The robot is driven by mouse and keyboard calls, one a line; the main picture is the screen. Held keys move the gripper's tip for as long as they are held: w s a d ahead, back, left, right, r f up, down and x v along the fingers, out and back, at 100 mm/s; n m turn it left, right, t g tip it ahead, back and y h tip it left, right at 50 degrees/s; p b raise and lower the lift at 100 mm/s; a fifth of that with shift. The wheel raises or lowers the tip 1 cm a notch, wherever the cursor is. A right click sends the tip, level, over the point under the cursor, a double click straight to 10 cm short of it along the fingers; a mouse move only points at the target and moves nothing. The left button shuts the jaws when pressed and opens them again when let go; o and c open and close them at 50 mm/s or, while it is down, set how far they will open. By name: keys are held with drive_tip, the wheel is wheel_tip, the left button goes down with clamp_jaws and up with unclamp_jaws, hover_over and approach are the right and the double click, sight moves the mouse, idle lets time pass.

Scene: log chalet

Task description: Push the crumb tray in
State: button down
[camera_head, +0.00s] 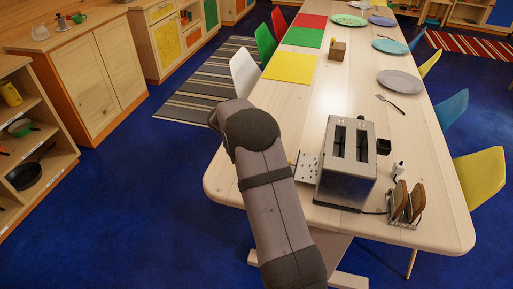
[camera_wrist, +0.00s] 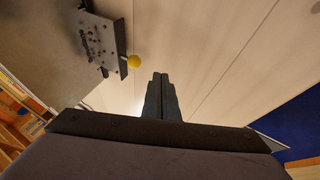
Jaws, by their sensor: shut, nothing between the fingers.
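The silver two-slot toaster (camera_head: 347,162) stands near the front end of the long wooden table. Its crumb tray (camera_head: 308,168) sticks out from the toaster's left side, a flat metal plate with dark crumbs or specks. In the wrist view the tray (camera_wrist: 100,40) is at the upper left, with a round yellow knob (camera_wrist: 134,61) at its outer edge. The toaster's grey side (camera_wrist: 45,45) fills that view's upper left. My gripper (camera_wrist: 160,76) is shut and empty. In the picture it is right of the knob, with a gap between them. In the head view my arm hides the gripper.
A toast rack (camera_head: 406,203) with brown slices, a small dark cup (camera_head: 383,146) and a small white bottle (camera_head: 398,169) stand right of the toaster. A fork (camera_head: 390,103), a grey plate (camera_head: 400,81) and a yellow mat (camera_head: 290,67) lie farther back. The table's left edge is close to my arm.

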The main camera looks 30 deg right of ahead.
sight(290, 164)
drive_tip(key=x, duration=0.3)
drive_tip(key=shift+s+d+p, duration=0.65)
drive_tip(key=shift+d+p, duration=0.05)
drive_tip(key=shift+d, duration=0.3)
drive_tip(key=shift+s+d+f, duration=0.3)
drive_tip(key=shift+s+d, duration=0.1)
drive_tip(key=shift+d, duration=0.2)
drive_tip(key=shift+s, duration=0.1)
drive_tip(key=s+d+b, duration=0.4)
drive_tip(key=s+d, duration=0.1)
drive_tip(key=shift+d+f, duration=0.15)
drive_tip(key=shift+s+d, duration=0.25)
drive_tip(key=shift+s, duration=0.15)
